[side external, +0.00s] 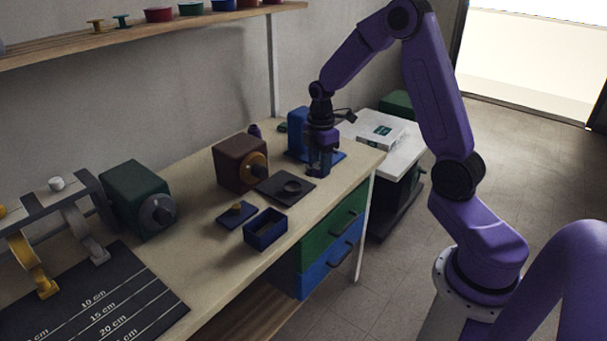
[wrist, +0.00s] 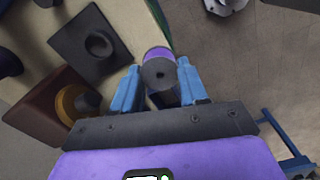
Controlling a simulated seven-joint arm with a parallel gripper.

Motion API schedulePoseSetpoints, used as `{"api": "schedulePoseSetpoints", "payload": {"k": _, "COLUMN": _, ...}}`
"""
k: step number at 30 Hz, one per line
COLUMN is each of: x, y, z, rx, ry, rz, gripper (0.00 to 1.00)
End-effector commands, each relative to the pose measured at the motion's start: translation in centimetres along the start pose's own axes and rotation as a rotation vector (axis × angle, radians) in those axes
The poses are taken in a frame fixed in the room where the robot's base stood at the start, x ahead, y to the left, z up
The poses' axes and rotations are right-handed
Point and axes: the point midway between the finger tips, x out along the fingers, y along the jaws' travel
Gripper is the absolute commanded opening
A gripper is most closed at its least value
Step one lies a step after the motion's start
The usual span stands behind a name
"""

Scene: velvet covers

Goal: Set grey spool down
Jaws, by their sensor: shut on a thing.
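My gripper (side external: 320,172) is over the right end of the workbench, in front of a blue machine. In the wrist view, its two blue fingers (wrist: 160,88) are shut on a spool (wrist: 160,72). The spool's end face is grey with a dark centre hole, and its side looks purple. The fingers hide part of it. In the side view the spool is too small and dark to make out, and I cannot tell whether it touches the bench.
A dark square plate with a round ring (side external: 291,187) lies left of my gripper. The blue machine (side external: 299,128) is close behind.

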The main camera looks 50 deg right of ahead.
Motion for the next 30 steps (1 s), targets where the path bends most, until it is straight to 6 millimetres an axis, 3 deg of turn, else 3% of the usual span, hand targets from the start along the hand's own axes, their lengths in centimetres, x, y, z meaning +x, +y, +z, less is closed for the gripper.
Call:
{"api": "schedulePoseSetpoints", "payload": {"k": 5, "x": 0.4, "y": 0.1, "z": -1.6, "rx": 0.095, "ry": 0.0, "rz": -0.001, "gripper": 0.1}}
{"api": "schedulePoseSetpoints", "payload": {"k": 24, "x": 4.5, "y": 1.4, "z": -13.7, "rx": 0.916, "ry": -0.001, "rz": -0.001, "gripper": 0.1}}
{"api": "schedulePoseSetpoints", "payload": {"k": 30, "x": 5.4, "y": 1.2, "z": -16.2, "rx": 1.096, "ry": -0.001, "rz": -0.001, "gripper": 0.1}}
